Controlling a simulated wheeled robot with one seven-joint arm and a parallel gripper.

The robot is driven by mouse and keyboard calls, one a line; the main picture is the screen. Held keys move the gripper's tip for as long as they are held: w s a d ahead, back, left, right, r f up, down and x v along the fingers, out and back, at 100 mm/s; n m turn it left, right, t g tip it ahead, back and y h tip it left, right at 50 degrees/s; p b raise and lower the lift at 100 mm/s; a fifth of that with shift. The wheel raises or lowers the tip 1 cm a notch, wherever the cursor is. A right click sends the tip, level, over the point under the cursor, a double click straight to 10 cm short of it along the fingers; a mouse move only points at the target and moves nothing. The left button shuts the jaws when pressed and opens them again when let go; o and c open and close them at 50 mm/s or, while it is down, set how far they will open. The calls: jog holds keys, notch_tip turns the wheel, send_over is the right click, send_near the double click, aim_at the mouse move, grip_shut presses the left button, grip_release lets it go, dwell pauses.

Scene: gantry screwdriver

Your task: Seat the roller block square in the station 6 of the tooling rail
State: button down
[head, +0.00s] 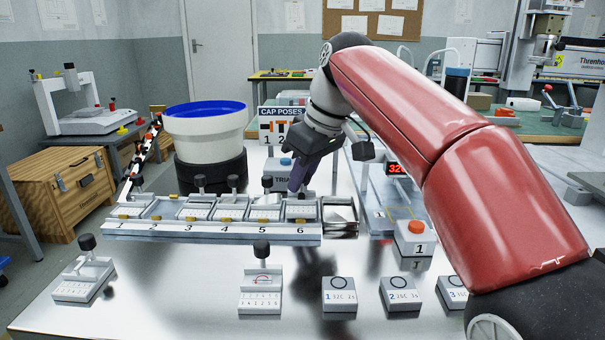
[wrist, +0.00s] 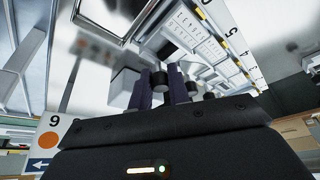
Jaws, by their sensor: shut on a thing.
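The tooling rail (head: 215,231) runs across the left and middle of the table, its stations numbered 1 to 6, with knobbed blocks along it. My gripper (head: 299,180) points down over the station 6 end. In the wrist view its two dark fingers (wrist: 160,92) are shut around a black knob (wrist: 160,80). The block in station 6 (head: 300,211) lies directly below the fingers, and I take it to be the roller block on that knob. The fingers hide part of its top. I cannot tell whether it is fully down or square.
An open metal frame (head: 340,213) adjoins the rail's right end. Two loose knobbed blocks (head: 84,280) (head: 261,292) stand in front. Several numbered pads (head: 340,294) and a red-button box (head: 415,238) lie to the right. A white drum (head: 205,135) stands behind the rail.

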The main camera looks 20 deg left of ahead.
jog(key=shift+f, duration=0.45)
jog(key=c, duration=1.3)
grip_release()
jog(key=shift+o, duration=0.2)
jog(key=shift+r, duration=0.1)
jog(key=p+v, duration=0.2)
jog(key=v, duration=0.5)
jog(key=shift+r, duration=0.3)
jog(key=shift+s+d, duration=0.1)
